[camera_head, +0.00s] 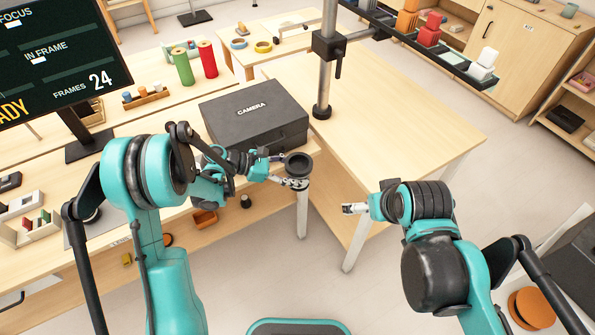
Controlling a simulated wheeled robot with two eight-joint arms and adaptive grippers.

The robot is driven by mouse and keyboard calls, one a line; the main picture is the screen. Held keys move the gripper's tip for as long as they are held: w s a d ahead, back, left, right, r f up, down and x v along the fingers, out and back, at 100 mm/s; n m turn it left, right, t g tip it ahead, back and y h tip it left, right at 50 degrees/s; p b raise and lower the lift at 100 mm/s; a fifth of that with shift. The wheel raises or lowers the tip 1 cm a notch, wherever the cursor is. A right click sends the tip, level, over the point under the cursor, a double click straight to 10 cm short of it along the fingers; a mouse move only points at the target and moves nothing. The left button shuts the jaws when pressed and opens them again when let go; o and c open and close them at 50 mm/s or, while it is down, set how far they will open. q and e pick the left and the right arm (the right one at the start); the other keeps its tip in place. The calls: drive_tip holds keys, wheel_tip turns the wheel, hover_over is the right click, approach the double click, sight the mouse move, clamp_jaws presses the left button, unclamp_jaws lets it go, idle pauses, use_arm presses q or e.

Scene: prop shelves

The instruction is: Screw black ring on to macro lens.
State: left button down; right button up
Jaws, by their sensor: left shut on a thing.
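The black ring (299,161), a dark round piece with a hollow top, is at my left gripper (290,181) near the middle of the view. The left gripper is shut on it and holds it out past the front corner of the table, right of the black camera case. My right gripper (350,209) is to the right and lower, pointing left, apart from the ring. Its fingers are too small to tell whether they are open. I cannot make out the macro lens for certain.
The black case (254,108) marked CAMERA lies on the left table. A metal post (326,60) stands on the right table (415,125), whose top is mostly bare. A screen (60,55) is at upper left, and green and red spools (195,63) stand behind the case.

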drive_tip(key=shift+m+t, duration=0.5)
drive_tip(key=shift+m, duration=0.4)
drive_tip(key=s+f, duration=0.1)
drive_tip(key=s+d+f, duration=0.1)
drive_tip(key=f, duration=0.1)
drive_tip(key=shift+s+d+f, duration=0.1)
drive_tip(key=shift+s+d, duration=0.1)
drive_tip(key=shift+s, duration=0.1)
